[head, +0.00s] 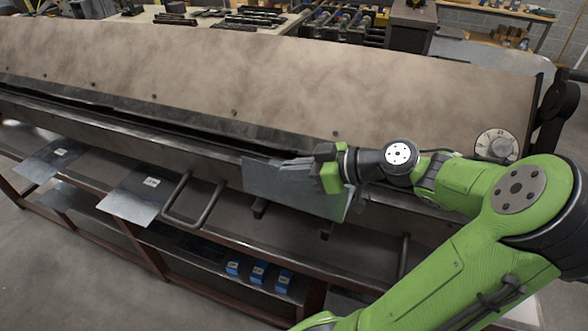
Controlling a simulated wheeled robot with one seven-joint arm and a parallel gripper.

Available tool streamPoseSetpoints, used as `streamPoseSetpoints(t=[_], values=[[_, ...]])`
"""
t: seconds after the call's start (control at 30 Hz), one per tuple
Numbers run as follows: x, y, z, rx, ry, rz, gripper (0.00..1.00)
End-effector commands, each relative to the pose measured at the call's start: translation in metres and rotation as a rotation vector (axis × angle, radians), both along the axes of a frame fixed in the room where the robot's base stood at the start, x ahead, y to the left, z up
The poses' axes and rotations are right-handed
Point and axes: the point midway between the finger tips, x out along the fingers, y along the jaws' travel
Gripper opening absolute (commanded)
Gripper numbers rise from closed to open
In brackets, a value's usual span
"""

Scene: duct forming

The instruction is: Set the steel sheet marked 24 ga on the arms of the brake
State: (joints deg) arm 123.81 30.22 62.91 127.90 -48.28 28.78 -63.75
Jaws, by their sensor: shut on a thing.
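My gripper (318,168) is shut on a grey steel sheet (285,190) at the front of the brake (250,85). The sheet is tilted, its face toward the camera, and no marking shows on it. It hangs in front of short dark arms (258,210) that stick out from the brake; I cannot tell if it touches them. Two more sheets lie at the left, a farther one (48,162) and a nearer one (138,196). Each carries a small white label, too small to read, so I cannot tell which sheet is 24 ga.
A U-shaped metal bar (190,203) sticks out between the nearer sheet and the held one. Several blue boxes (258,271) sit on the lower shelf. A round dial (495,146) is at the brake's right end. A bench with tools (240,18) stands behind.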

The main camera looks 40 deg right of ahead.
Motion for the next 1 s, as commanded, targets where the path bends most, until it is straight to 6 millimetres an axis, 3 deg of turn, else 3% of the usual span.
streamPoseSetpoints(t=[0.97, 1.0], values=[[0.0, 0.0, -0.019, 0.0, -0.001, 0.0, 0.0], [0.0, 0.0, -0.019, 0.0, -0.001, 0.0, 0.1]])
